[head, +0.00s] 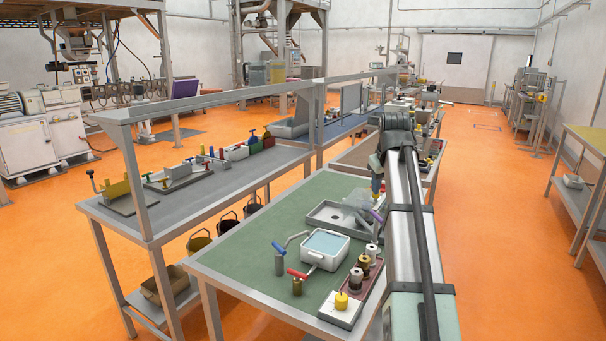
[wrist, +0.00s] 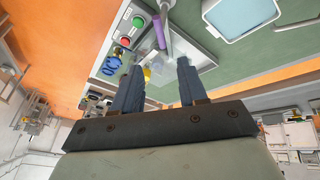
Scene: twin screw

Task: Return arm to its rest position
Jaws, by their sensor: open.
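My gripper (wrist: 158,72) is open in the wrist view, its two dark fingers apart with nothing held between them. In the head view my arm reaches forward along the right side of the green-topped bench (head: 235,262), and my gripper (head: 376,186) hangs beyond the elbow, partly hidden by the arm. It is above the bench's far right part. A purple rod-like piece (wrist: 158,30) shows beyond the fingertips in the wrist view. A small yellow piece (wrist: 147,73) shows between the fingers, apart from them as far as I can tell.
A panel with red and green buttons (wrist: 126,42) lies near the gripper.

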